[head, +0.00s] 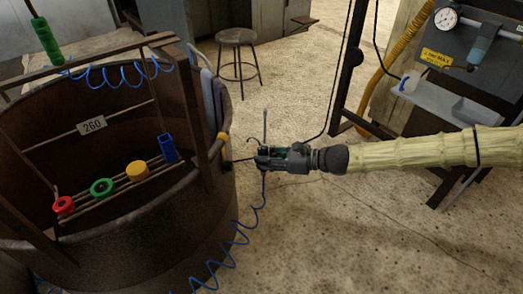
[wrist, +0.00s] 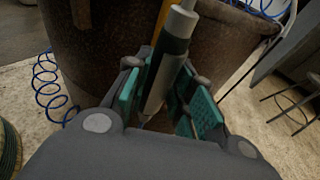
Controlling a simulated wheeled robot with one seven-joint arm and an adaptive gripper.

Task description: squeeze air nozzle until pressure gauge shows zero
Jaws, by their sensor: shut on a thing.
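My gripper (head: 268,158) is shut on the air nozzle (wrist: 168,62), a grey cylinder with a dark sleeve. In the wrist view the teal finger pads stand on either side of it. In the head view its thin grey upper part (head: 264,125) rises above my gripper, and a blue coiled hose (head: 262,195) hangs below. The nozzle stands roughly upright beside the drum's right side. Its trigger cannot be made out. The pressure gauge (head: 446,17), a round white dial, is on the grey panel at the upper right; its needle is too small to read.
A rusty drum (head: 150,232) with a rack frame fills the left. Coloured rings and a blue block (head: 167,148) sit on its rail. A green-handled tool (head: 47,40) is at upper left. A stool (head: 237,40) stands behind. The floor between drum and panel is mostly open.

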